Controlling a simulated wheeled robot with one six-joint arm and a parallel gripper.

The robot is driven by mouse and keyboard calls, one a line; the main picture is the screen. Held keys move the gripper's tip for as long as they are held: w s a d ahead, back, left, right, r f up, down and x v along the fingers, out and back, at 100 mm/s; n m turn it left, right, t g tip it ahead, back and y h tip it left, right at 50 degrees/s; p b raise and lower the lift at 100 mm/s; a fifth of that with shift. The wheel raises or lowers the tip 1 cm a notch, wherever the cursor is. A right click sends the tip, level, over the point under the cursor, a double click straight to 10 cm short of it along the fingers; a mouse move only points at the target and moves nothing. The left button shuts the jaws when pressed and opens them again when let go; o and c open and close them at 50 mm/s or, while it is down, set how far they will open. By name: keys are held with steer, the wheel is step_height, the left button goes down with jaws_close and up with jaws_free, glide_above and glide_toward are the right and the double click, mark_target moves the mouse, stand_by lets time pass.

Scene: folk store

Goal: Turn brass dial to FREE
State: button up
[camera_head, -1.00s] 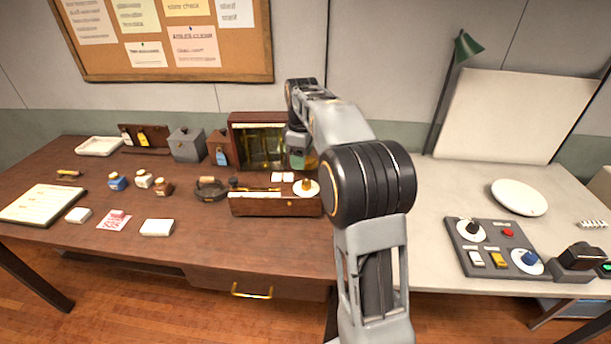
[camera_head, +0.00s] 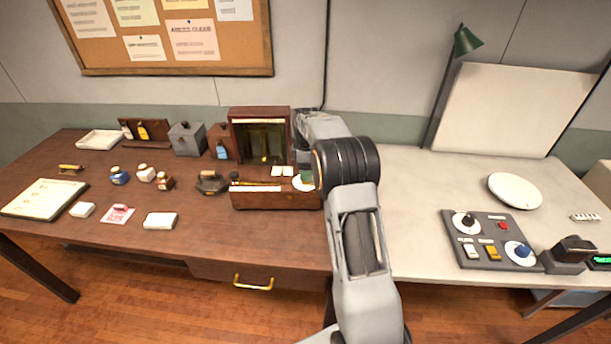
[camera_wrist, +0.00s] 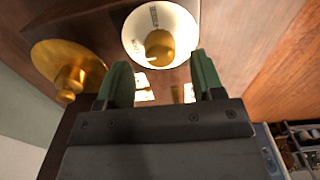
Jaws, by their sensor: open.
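The brass dial (camera_wrist: 160,47) is a round knob on a white disc with small dark markings too small to read. In the wrist view it lies at top centre, just past my fingertips and roughly between them. My gripper (camera_wrist: 160,64) has two green fingers, spread apart with nothing between them. In the head view the white disc (camera_head: 301,186) shows at the right end of the wooden box's front part (camera_head: 275,201), partly covered by my arm. A green finger (camera_head: 307,172) shows just above the disc. I cannot tell whether the fingers touch the knob.
A second brass knob on a brass disc (camera_wrist: 68,75) sits left of the dial in the wrist view. The upright wooden cabinet (camera_head: 260,113) stands behind the box. A dark ring-shaped item (camera_head: 210,184) lies left of it. A grey control panel (camera_head: 490,240) lies on the right table.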

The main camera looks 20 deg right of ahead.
steer(key=shift+f, duration=1.65)
steer(key=c, duration=0.9)
